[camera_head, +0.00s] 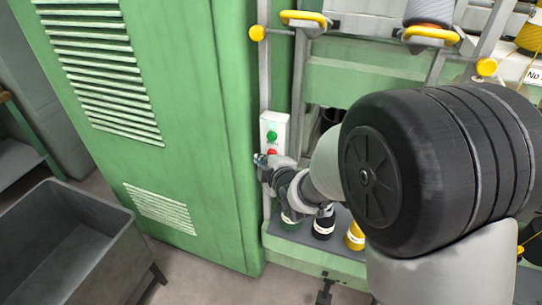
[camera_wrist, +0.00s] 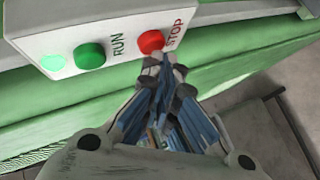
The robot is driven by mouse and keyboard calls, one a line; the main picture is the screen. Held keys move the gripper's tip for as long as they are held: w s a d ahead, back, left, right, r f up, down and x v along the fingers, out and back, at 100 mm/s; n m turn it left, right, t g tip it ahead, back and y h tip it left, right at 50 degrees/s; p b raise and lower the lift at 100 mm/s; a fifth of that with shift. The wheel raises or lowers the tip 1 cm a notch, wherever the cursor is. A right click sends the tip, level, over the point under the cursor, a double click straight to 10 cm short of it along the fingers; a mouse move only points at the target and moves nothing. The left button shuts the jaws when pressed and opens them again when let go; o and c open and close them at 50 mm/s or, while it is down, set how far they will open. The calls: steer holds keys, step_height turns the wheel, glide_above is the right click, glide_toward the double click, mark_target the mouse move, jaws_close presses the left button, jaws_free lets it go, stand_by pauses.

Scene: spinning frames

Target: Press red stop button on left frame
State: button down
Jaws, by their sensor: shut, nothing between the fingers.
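The red STOP button (camera_wrist: 151,41) is on a white control box (camera_wrist: 45,30), beside a green RUN button (camera_wrist: 89,56). In the head view the box (camera_head: 284,121) is mounted on the frame post beside the green cabinet, with the green button (camera_head: 271,136) above the red button (camera_head: 272,153). My gripper (camera_wrist: 160,62) is shut and empty, its tips just beside the red button's lower edge in the wrist view. Whether they touch it cannot be told. In the head view my gripper (camera_head: 262,160) is at the box's lower end, partly covering the red button's area.
A tall green cabinet (camera_head: 190,70) stands left of the box. A grey bin (camera_head: 80,225) is at lower left. Yellow-handled parts (camera_head: 306,17) are above, and dark bobbins (camera_head: 323,222) stand on a ledge below my arm.

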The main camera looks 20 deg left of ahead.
steer(key=shift+w, duration=0.45)
stand_by(0.7)
stand_by(0.4)
steer(key=shift+s+b, duration=0.8)
steer(key=shift+s, duration=0.1)
steer(key=s, duration=0.1)
steer(key=s+b, duration=0.1)
steer(key=s, duration=0.1)
steer(key=s+b, duration=0.1)
steer(key=s, duration=0.1)
steer(key=shift+a, duration=0.25)
steer(key=shift+d+r, duration=0.1)
